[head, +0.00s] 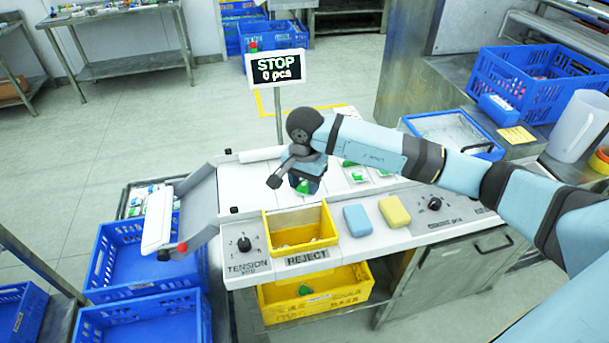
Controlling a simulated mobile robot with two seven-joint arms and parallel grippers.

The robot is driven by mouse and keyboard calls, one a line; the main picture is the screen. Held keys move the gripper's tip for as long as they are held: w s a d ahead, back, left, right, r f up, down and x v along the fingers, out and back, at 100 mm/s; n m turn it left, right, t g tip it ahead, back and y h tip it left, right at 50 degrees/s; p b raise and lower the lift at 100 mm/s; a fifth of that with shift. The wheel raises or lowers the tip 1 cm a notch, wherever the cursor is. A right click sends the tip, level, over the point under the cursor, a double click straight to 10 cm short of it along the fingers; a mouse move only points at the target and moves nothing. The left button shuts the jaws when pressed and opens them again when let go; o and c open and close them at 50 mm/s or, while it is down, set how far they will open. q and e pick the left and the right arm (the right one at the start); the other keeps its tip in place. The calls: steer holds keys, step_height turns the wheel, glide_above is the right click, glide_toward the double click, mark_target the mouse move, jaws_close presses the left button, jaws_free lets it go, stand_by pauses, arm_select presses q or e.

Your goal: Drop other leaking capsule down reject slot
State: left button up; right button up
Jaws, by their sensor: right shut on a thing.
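My right gripper (302,179) is shut on a small green-and-white capsule (303,188), mostly hidden by the dark jaws. It is over the white machine top, just behind the yellow reject slot (328,222) in the picture. The slot is an open-topped yellow box above the label REJECT, with some small pale things inside. A green capsule (305,290) lies in the yellow crate (345,293) under the slot. More green-and-white capsules (359,177) lie on the machine top right of my gripper. My left gripper is not in view.
A blue sponge (357,220) and a yellow sponge (394,211) lie right of the slot. The TENSION knob (243,244) is left of it. A sign (275,69) reading STOP, 0 pcs stands behind. A grey chute (203,205) and blue crates (125,262) are at the left.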

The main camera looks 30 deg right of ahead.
mark_target(304, 185)
steer(key=shift+f, duration=1.2)
steer(key=o, duration=1)
step_height(304, 185, up, 14)
steer(key=b, duration=0.2)
steer(key=shift+b, duration=0.35)
steer(key=shift+f, duration=0.15)
